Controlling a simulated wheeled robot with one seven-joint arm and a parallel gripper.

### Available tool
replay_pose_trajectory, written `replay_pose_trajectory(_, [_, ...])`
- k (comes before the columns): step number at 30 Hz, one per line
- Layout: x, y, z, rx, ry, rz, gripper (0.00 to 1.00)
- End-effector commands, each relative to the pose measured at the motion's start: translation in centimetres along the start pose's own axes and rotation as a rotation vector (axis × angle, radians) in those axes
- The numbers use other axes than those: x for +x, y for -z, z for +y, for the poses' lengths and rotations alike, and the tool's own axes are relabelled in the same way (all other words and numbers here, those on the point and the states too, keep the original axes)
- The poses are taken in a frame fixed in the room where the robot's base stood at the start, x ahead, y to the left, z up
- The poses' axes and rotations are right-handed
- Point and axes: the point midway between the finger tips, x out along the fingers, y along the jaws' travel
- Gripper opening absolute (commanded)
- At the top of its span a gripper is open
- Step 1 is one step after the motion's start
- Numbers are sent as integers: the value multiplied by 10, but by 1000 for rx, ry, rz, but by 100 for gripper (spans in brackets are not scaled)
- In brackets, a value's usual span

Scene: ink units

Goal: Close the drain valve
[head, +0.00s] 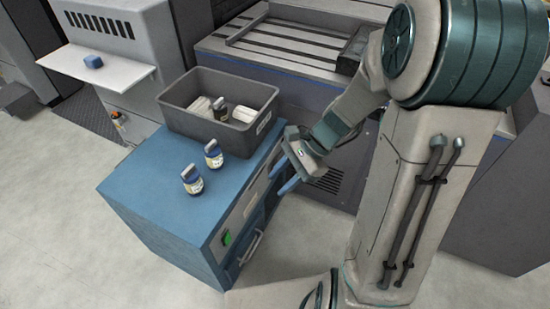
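I cannot pick out a drain valve with certainty in the head view. A small fitting with orange and green parts (119,121) sits low on the side of the light grey machine at left; it is too small to tell what it is or how it is set. My gripper (281,179) is beside the right side of the blue cabinet (150,205), far to the right of that fitting. Its two blue fingers are apart with nothing seen between them.
A grey bin (190,122) with bottles and pale items stands on the cabinet. Two bottles, one nearer (191,180) and one farther (213,154), stand before it. A blue block (93,61) lies on the machine's white shelf (110,75). Floor (60,220) at left is clear.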

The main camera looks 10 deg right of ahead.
Motion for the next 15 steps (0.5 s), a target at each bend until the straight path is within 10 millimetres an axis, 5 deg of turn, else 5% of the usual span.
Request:
replay_pose_trajectory(3, [38, 37, -16, 262, 61, -159, 36])
replay_pose_trajectory(15, [115, 165, -76, 1123, 259, -760, 36])
